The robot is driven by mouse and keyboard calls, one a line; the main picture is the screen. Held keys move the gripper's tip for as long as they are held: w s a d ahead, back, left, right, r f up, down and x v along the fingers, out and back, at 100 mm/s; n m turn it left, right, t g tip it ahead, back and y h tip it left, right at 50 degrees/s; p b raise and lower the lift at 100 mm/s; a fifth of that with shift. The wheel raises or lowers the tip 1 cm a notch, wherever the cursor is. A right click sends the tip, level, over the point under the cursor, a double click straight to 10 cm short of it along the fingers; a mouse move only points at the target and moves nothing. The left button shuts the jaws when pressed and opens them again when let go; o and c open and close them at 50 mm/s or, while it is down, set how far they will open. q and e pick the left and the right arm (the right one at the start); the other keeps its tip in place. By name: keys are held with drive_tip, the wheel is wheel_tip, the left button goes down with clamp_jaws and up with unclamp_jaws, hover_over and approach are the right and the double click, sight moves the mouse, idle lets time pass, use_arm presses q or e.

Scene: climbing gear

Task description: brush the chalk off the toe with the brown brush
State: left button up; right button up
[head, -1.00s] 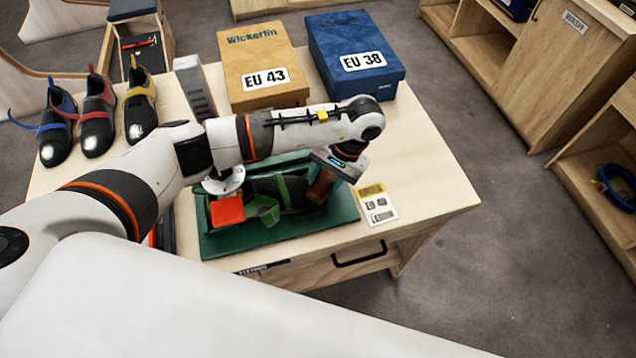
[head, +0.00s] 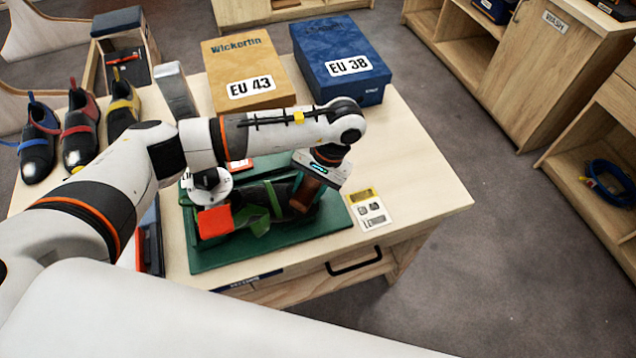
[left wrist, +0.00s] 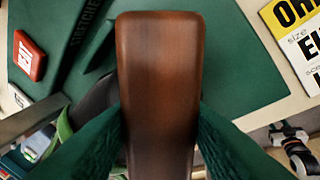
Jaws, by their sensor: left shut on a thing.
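My left gripper (head: 318,178) is shut on the brown brush (head: 303,194). The brush fills the middle of the left wrist view (left wrist: 160,80), its wooden back toward the camera, between two green fingers. In the head view it is at the right end of a dark shoe (head: 285,197) with a green strap, which lies on the green mat (head: 205,258). The brush and gripper hide that end of the shoe, so I cannot tell whether bristles touch it or whether chalk shows. My right gripper is not in view.
A red block (head: 215,221) stands at the shoe's left end. A label card (head: 370,210) lies right of the mat. Yellow (head: 245,72) and blue (head: 340,60) shoe boxes stand behind. Several shoes (head: 80,135) stand at the left. The table's right side is clear.

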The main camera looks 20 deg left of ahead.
use_arm(q)
drive_tip(key=shift+s+a, duration=0.25)
drive_tip(key=shift+a, duration=0.1)
drive_tip(key=shift+r, duration=0.1)
drive_tip(key=shift+w+d+r, duration=0.1)
drive_tip(key=shift+w+r, duration=0.1)
drive_tip(key=shift+r, duration=0.3)
drive_tip(key=shift+p+v, duration=0.75)
drive_tip(key=shift+v, duration=1.65)
drive_tip(key=shift+p+v, duration=0.3)
drive_tip(key=shift+v, duration=1.3)
drive_tip(key=shift+f, duration=0.1)
